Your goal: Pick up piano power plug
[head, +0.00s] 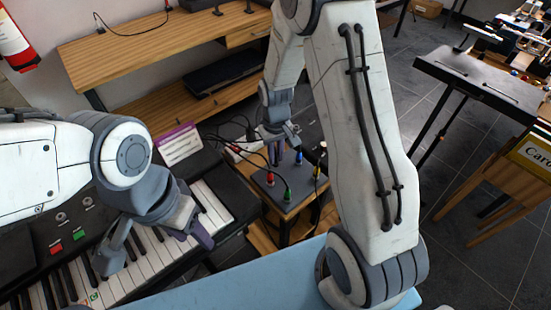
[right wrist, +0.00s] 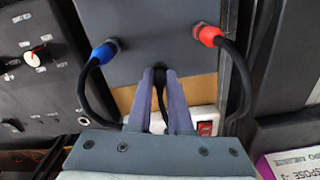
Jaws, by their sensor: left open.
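My right gripper (head: 285,152) is above the far part of a dark grey box with coloured plugs. In the right wrist view its two purple fingers (right wrist: 161,80) are close together, with a narrow gap. A black cable (right wrist: 160,92) runs between or just behind them; I cannot tell whether they touch it, nor whether it belongs to the piano plug. A white power strip (right wrist: 205,122) with a red switch is partly hidden behind the right finger. My left gripper (head: 157,250) is open and empty over the piano keys (head: 135,272).
The grey box (head: 268,190) carries blue (head: 298,158), red (head: 269,178), green (head: 287,196) and yellow plugs with cables. It stands on a wooden stand. A wooden shelf (head: 150,48) is behind. A light-blue surface (head: 235,285) lies in front.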

